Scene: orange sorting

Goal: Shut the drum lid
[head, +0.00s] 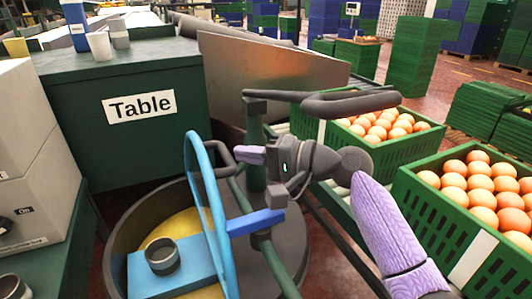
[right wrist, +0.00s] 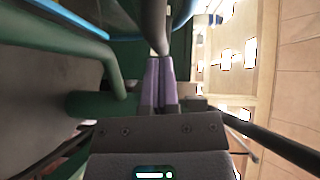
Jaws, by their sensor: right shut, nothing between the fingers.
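The drum (head: 122,232) is a round grey tub at lower left, open at the top, with yellow inside. Its lid (head: 190,160) shows as a blue-rimmed disc standing steeply on edge at the drum's right side, seen nearly edge-on. My right gripper (head: 238,154) is just right of the lid's upper part, its purple fingers pointing left. In the right wrist view the fingers (right wrist: 160,85) are together and empty, with a dark bar end just beyond their tips. I cannot tell whether they touch it. My left gripper is not in view.
A blue plate with a grey cup-like part (head: 162,257) sits inside the drum. Green posts and a grey bar (head: 350,103) stand close around my right gripper. A green table (head: 130,75) is behind the drum; green crates of oranges (head: 450,215) line the right.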

